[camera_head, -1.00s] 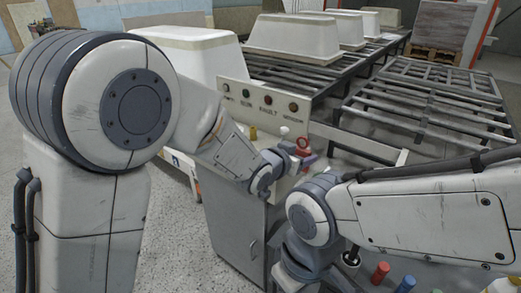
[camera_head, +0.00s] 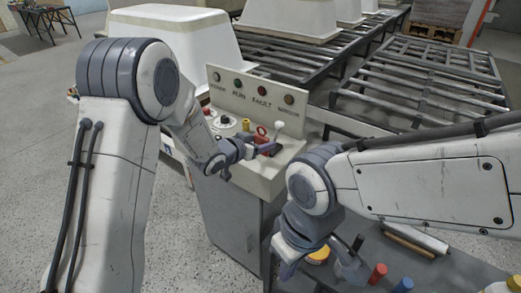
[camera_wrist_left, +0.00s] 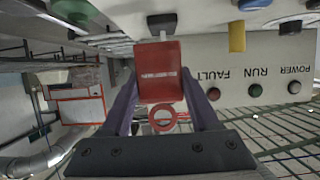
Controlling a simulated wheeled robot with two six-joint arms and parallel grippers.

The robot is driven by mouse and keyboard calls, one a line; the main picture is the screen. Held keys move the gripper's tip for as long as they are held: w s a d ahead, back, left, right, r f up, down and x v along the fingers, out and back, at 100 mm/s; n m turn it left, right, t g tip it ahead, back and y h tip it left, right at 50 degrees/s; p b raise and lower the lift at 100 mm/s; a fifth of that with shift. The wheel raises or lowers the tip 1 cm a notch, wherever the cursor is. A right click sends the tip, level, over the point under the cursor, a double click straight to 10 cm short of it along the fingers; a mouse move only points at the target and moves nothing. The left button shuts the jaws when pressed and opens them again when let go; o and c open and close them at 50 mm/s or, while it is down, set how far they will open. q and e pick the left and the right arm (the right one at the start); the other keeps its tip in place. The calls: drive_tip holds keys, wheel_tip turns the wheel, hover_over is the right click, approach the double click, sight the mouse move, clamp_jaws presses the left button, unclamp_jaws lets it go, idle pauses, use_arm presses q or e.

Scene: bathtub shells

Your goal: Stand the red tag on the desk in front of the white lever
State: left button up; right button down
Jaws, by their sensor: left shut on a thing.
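The red tag (camera_head: 270,148), with a red ring (camera_head: 262,130) at its top, is over the console's desk (camera_head: 252,180). My left gripper (camera_head: 256,149) is shut on it. In the left wrist view, the tag's lettered face (camera_wrist_left: 158,72) and ring (camera_wrist_left: 163,118) show between the two fingers. The white lever (camera_head: 279,126) rises just right of the tag in the head view. I cannot tell whether the tag touches the desk. My right gripper (camera_head: 290,266) hangs low at the front, away from the tag, and its jaw opening is unclear.
The lamp panel (camera_head: 256,96) rises behind. A red cylinder (camera_head: 376,273) and a blue cylinder (camera_head: 403,284) stand at lower right.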

use_arm(q)
drive_tip(key=shift+w+a+f, duration=0.15)
drive_tip(key=shift+a+f, duration=0.05)
wheel_tip(320, 180, down, 4)
drive_tip(key=shift+r+p, duration=0.1)
drive_tip(key=shift+p, duration=0.2)
drive_tip(key=shift+f, duration=0.25)
drive_tip(key=o, duration=1.3)
